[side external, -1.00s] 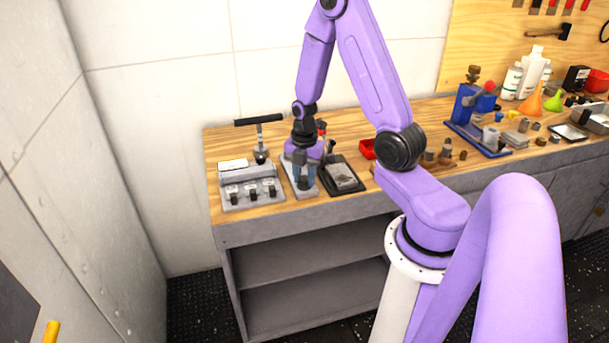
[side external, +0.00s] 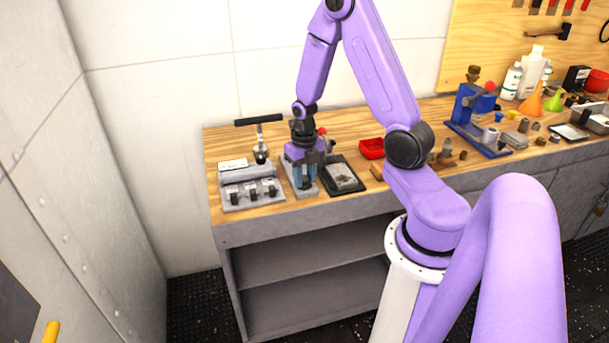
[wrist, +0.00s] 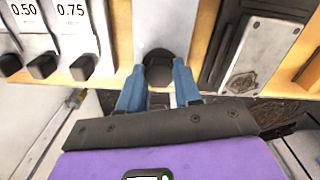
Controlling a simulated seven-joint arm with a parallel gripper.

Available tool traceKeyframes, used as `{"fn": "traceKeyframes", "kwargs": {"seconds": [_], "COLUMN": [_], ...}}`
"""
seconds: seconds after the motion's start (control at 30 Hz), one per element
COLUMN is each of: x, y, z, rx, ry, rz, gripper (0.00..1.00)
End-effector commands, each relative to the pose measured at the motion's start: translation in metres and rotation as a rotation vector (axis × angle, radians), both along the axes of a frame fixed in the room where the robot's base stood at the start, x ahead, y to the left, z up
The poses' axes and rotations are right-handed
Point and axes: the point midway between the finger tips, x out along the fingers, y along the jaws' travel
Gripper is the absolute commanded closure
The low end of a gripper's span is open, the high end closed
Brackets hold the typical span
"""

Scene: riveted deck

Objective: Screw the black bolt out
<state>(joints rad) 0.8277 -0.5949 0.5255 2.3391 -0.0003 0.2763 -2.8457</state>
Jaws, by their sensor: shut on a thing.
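My gripper (side external: 306,174) points down over a narrow grey plate (side external: 291,176) near the left end of the bench. In the wrist view its two blue fingers (wrist: 159,82) are shut on a dark bolt head (wrist: 159,57) at the end of the same plate (wrist: 166,22). The bolt's shank is hidden, so I cannot tell how deep it sits. In the side view the fingers and the arm's end hide most of the bolt.
A grey block with several black knobs (side external: 228,191) stands close on the left; its labels read 0.50 and 0.75. A black tray (side external: 355,186) with a grey plate lies close on the right. A red bin (side external: 371,147) stands further right. The bench's front edge is near.

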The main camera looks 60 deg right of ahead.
Motion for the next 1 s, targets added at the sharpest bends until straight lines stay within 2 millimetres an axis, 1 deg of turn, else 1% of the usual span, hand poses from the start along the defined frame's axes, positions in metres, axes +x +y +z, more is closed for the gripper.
{"fn": "traceKeyframes", "kwargs": {"seconds": [0.2,0.4,0.97,1.0], "x": [-0.0024,-0.002,-0.0019,-0.0019], "y": [0.0003,0.0005,0.0009,0.0009], "z": [-0.0014,-0.0013,-0.0013,-0.0013], "rx": [0.002,0.002,0.002,0.002], "ry": [0.007,0.007,0.007,0.007], "rz": [0.126,0.191,0.216,0.216], "gripper": [0.97,0.97,0.97,0.54]}}
